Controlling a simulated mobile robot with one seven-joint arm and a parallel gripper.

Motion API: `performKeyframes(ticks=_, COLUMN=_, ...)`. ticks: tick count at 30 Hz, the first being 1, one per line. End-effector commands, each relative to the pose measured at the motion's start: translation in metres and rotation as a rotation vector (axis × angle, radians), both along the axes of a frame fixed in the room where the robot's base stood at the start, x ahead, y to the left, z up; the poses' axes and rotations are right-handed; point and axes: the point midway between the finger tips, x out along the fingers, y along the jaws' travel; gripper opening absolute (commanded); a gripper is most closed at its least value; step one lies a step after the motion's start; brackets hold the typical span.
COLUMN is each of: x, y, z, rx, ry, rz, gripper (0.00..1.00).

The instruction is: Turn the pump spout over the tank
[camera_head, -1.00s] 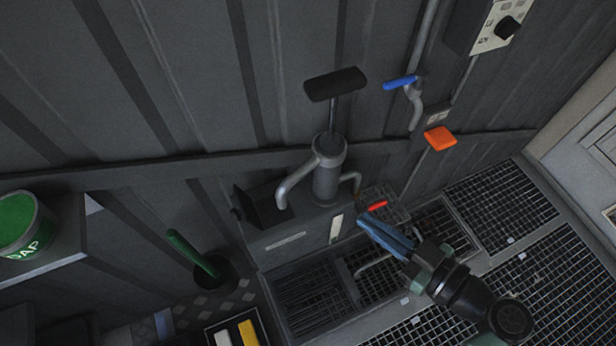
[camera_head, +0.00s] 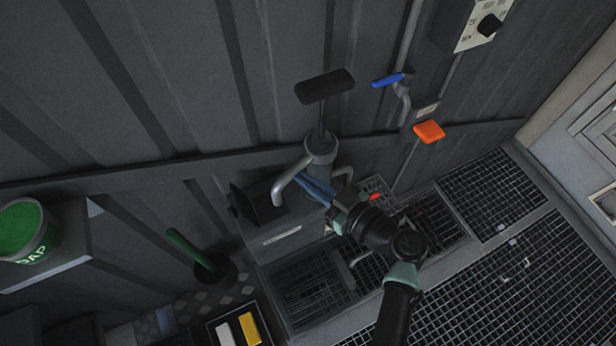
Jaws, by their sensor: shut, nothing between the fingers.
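The grey hand pump (camera_head: 319,150) stands upright on a grey box (camera_head: 285,238) against the wall, with a black T-handle (camera_head: 324,87) above it. Its bent spout (camera_head: 287,177) leaves the top and curves down to the left. The spout's end is close to a dark open-topped box (camera_head: 248,206), perhaps the tank; whether it is over the opening I cannot tell. My gripper (camera_head: 303,180) has blue fingers, shut and empty, in front of the pump body and just right of the spout. Whether they touch it is unclear. They hide the lower pump body.
A red handle (camera_head: 375,197) lies just beyond my wrist. A green handle (camera_head: 188,247) and a green bucket (camera_head: 27,232) are at left. Floor grating (camera_head: 500,270) is at lower right.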

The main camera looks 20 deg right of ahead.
Motion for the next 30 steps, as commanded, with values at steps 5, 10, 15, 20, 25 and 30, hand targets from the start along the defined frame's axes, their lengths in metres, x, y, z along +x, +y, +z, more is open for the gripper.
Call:
performKeyframes(ticks=5, x=0.001, y=0.000, z=0.000, rx=0.000, ry=0.000, rz=0.000, gripper=0.00)
performKeyframes(ticks=10, x=0.001, y=0.001, z=-0.001, rx=0.000, ry=0.000, rz=-0.003, gripper=0.00)
performKeyframes(ticks=15, x=0.005, y=0.008, z=-0.004, rx=-0.001, ry=0.002, rz=-0.066, gripper=0.00)
performKeyframes(ticks=20, x=0.012, y=0.015, z=-0.005, rx=0.000, ry=0.002, rz=-0.172, gripper=0.00)
performKeyframes(ticks=25, x=0.021, y=0.020, z=-0.004, rx=-0.001, ry=0.003, rz=-0.276, gripper=0.00)
performKeyframes(ticks=30, x=0.030, y=0.023, z=-0.003, rx=-0.002, ry=-0.003, rz=-0.316, gripper=0.00)
